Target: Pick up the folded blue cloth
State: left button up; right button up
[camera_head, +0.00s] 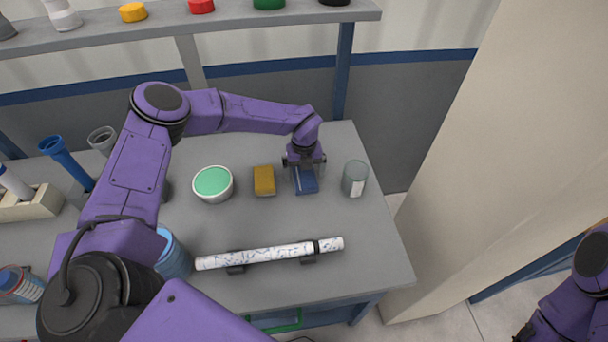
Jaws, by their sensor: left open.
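The folded blue cloth (306,183) lies on the grey table toward its back right, partly hidden under my left gripper. My left gripper (304,166) is open and points down right over the cloth's far part. Its fingertips are small and partly hidden, so I cannot tell whether they touch the cloth. Part of my right arm shows at the lower right edge, away from the table; its gripper is outside the view.
A yellow sponge-like block (264,181) lies left of the cloth, and a grey-green jar (355,178) stands close on its right. A bowl with green contents (212,183) is farther left. A white speckled pipe (270,254) rests on black supports in front. A shelf (180,24) spans the back.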

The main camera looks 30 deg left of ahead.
pick_arm(q)
jog(key=c, duration=1.1)
jog(key=shift+r, duration=0.1)
